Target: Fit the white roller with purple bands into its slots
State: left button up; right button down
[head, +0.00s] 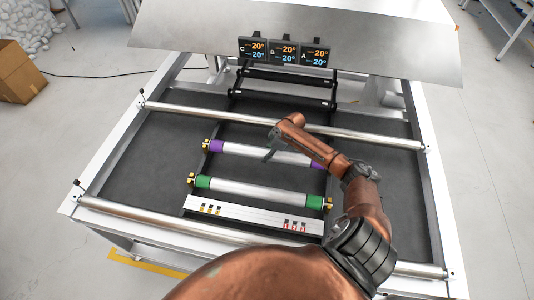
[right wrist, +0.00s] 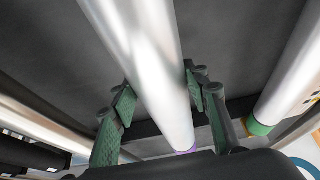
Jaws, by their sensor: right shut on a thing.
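The white roller with purple bands (head: 240,151) lies crosswise over the dark bed in the head view, behind the green-banded roller. Its left purple band is beside a brass-coloured end fitting (head: 205,146); its right end is partly hidden by my right arm. My right gripper (head: 271,149) is shut on the roller near its middle. In the right wrist view, the fingers (right wrist: 158,105) are on both sides of the pale roller (right wrist: 150,60), with a bit of purple at its lower end. Whether its ends sit in the slots, I cannot tell. My left gripper is not in view.
The green-banded roller (head: 250,191) lies in front, parallel. A white strip with small coloured parts (head: 250,215) is nearer still. Metal bars (head: 190,112) cross the frame. Three displays (head: 284,50) stand at the back.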

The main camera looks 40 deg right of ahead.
jog(key=shift+f, duration=0.35)
jog(key=c, duration=1.3)
grip_release()
jog(key=shift+o, duration=1.3)
jog(key=shift+f, duration=0.1)
jog(key=shift+s+f, duration=0.1)
jog(key=v, duration=1.2)
